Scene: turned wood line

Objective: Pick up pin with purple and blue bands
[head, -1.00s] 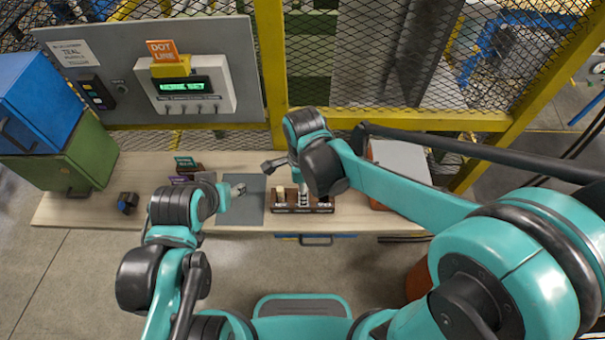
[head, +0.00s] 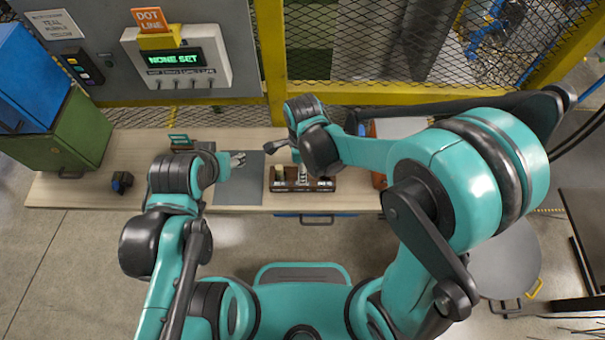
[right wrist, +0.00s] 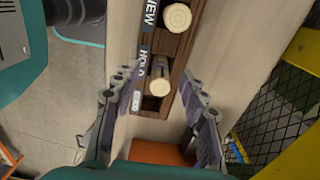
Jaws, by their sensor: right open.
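A brown wooden rack (head: 318,188) stands on the bench and shows close in the right wrist view (right wrist: 178,48). Two pale wooden pins stand in it there, seen mostly end-on: one in the slot marked NEW (right wrist: 177,16), one in the slot marked HOLD (right wrist: 158,86). No purple or blue bands can be made out on either. The third slot (right wrist: 151,104) looks empty. My right gripper (right wrist: 157,78) is open, its fingers on either side of the HOLD end of the rack. My left gripper (head: 238,160) is over the grey mat (head: 240,188); its jaws are too small to read.
The bench (head: 100,192) carries a small dark object (head: 122,182) at left, and a blue bin (head: 30,85) on a green bin (head: 75,140). A panel with a display (head: 174,58) reading NONE SET stands behind. Yellow-framed mesh fencing (head: 350,50) closes the back. An orange-brown box is right of the rack.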

